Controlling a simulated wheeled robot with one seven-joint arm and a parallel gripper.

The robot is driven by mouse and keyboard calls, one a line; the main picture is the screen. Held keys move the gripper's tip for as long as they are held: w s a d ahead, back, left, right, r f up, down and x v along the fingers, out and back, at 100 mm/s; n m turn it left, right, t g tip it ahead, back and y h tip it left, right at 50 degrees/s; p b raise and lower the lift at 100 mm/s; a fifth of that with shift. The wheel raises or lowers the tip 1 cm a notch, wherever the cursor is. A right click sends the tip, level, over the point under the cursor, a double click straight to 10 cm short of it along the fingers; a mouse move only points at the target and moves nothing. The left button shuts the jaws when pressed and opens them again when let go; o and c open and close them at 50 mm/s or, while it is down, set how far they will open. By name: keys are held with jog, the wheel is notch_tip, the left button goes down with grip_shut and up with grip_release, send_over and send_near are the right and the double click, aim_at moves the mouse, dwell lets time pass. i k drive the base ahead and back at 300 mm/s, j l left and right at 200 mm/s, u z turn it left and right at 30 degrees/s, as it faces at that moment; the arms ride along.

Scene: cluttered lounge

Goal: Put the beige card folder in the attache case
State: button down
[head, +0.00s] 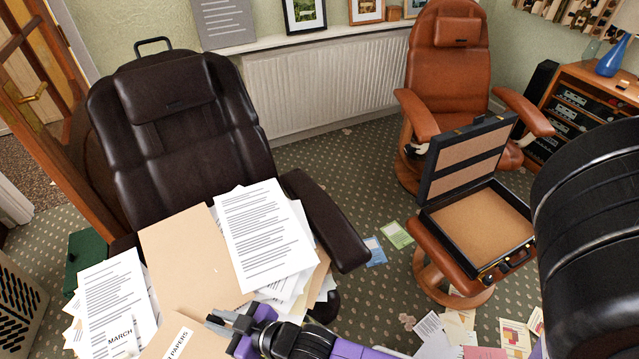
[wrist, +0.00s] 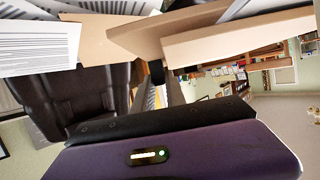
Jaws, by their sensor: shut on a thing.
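The open attache case (head: 487,215) rests on the brown footstool at the right, its lid raised and its tan inside empty. A plain beige card folder (head: 185,255) lies over the paper pile in front of the dark armchair. A second beige folder with a printed "PAPERS" label (head: 200,345) shows at the bottom edge. My gripper (head: 228,322) is shut at the folder edges near the pile's front; its fingertips partly hide the contact, so which folder is pinched is unclear. Beige card (wrist: 235,40) fills the upper part of the wrist view.
Loose printed sheets (head: 262,235) and a "MARCH" sheet (head: 115,310) surround the folders. The dark recliner (head: 185,130) stands behind, the tan recliner (head: 455,75) behind the case. Papers and cards (head: 460,335) litter the floor. Patterned carpet lies open between the chairs.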

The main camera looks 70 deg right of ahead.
aim_at(493, 221)
jog(key=z, duration=0.5)
jog(key=j+z, duration=0.15)
jog(key=z, duration=0.8)
jog(key=j+z, duration=0.1)
jog(key=z, duration=0.4)
jog(key=k+z, duration=0.1)
jog(key=z, duration=0.4)
jog(key=j+z, duration=0.1)
jog(key=z, duration=0.4)
jog(key=k+z, duration=0.1)
jog(key=z, duration=0.4)
jog(key=k+j+u, duration=0.25)
jog(key=i+j+u, duration=0.2)
jog(key=i+u, duration=0.3)
jog(key=i, duration=0.45)
